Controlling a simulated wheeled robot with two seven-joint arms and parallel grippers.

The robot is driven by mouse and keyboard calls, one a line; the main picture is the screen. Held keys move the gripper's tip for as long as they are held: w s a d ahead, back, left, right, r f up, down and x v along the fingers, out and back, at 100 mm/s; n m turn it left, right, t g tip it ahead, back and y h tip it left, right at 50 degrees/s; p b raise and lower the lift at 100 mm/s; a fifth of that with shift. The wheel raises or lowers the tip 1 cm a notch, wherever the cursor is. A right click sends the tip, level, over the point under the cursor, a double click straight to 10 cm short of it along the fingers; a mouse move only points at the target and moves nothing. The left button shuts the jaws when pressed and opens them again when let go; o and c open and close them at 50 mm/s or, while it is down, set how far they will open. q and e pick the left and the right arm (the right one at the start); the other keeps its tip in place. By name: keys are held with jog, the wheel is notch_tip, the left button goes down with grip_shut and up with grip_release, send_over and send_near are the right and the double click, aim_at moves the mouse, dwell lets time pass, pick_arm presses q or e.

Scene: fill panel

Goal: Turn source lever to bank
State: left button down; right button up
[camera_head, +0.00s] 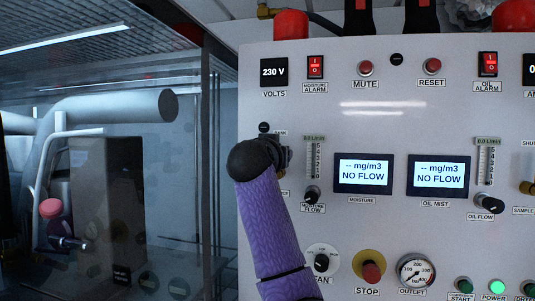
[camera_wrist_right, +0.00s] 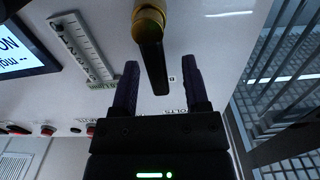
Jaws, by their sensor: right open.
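The source lever (camera_wrist_right: 151,55) shows in the right wrist view as a black handle on a brass base. It lies between the two fingers of my right gripper (camera_wrist_right: 160,66), with gaps on both sides. The gripper is open. In the head view my purple right arm reaches up to the panel's left side, and its gripper (camera_head: 279,151) hides the lever there. A label ending in "ANK" (camera_head: 281,132) shows just above the gripper. My left gripper is in neither view.
The grey panel (camera_head: 400,125) carries a moisture flow gauge (camera_head: 313,158) close to the right of my gripper, and a moisture display (camera_head: 363,174) reading NO FLOW. A fan knob (camera_head: 321,262) and stop button (camera_head: 371,272) sit below. Glass (camera_head: 150,215) lies left of the panel.

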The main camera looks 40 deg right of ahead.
jog(key=b+v, duration=0.4)
jog(key=v, duration=0.5)
jog(key=shift+s+a, duration=0.15)
jog(key=shift+a, duration=0.15)
